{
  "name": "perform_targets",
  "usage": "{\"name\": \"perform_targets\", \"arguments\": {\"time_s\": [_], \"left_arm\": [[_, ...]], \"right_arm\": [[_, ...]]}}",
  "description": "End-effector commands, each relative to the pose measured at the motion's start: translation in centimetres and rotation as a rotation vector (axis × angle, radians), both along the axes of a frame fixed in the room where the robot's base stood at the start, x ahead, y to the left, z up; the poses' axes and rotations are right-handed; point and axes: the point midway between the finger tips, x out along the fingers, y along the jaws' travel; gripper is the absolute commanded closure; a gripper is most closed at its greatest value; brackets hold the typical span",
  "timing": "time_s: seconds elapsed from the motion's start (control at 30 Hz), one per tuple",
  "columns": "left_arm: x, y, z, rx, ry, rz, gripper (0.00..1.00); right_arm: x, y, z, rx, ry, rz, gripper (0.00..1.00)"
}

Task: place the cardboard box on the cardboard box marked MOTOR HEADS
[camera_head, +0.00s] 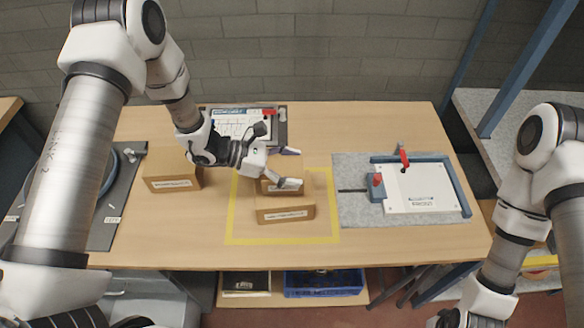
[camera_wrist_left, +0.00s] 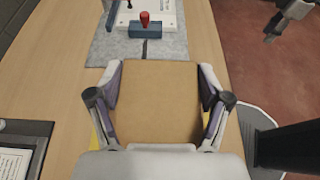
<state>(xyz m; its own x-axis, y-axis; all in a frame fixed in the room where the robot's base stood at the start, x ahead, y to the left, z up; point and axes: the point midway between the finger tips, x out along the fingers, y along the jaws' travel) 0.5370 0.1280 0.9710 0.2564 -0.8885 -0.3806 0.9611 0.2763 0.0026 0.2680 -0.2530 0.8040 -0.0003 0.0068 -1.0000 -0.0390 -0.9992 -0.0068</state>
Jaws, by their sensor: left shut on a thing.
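In the left wrist view the box (camera_wrist_left: 157,105) fills the space between both fingers. A second cardboard box (camera_head: 286,214) with a white label stands just in front of the held one; I cannot tell if they touch. A third, larger labelled box (camera_head: 172,178) stands at the left of the table. The labels are too small to read surely, so I cannot tell which is MOTOR HEADS. My right gripper (camera_head: 448,319) is partly cut off at the bottom edge.
The yellow outline (camera_head: 232,215) marks the table's middle. A grey mat (camera_head: 352,208) with a white panel and red-handled clamp lies at the right. A white sheet on a dark board (camera_head: 232,121) lies behind my gripper. A blue crate (camera_head: 324,291) sits below the front edge.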

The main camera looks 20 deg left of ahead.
Motion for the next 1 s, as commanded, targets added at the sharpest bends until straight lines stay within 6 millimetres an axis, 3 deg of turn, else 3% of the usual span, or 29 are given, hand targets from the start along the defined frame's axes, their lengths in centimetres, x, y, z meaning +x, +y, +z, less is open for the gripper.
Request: {"name": "perform_targets", "arguments": {"time_s": [0.03, 0.13, 0.47, 0.5, 0.53, 1.0], "left_arm": [[-0.3, 0.0, -0.8, 0.000, 0.009, 0.000, 0.63], [-0.2, 0.0, -2.1, 0.000, 0.005, 0.001, 0.63], [-0.2, 0.0, -2.8, -0.001, 0.002, 0.001, 0.63], [-0.2, 0.0, -2.7, 0.000, 0.002, 0.001, 0.12], [-0.2, 0.0, -2.6, 0.000, 0.002, 0.001, 0.01], [-0.3, 0.7, -2.2, -0.002, 0.002, 0.004, 0.00]], "right_arm": [[0.0, 0.0, 1.0, 0.000, 0.000, 0.000, 0.60], [0.0, 0.0, 1.4, 0.000, -0.001, 0.000, 0.60], [0.0, 0.0, 0.7, 0.000, 0.000, 0.000, 0.60], [0.0, 0.0, 0.8, 0.000, 0.000, 0.000, 0.60], [0.0, 0.0, 0.9, 0.000, 0.000, 0.000, 0.60], [0.1, 0.0, 0.9, 0.000, -0.001, 0.000, 0.60]]}}
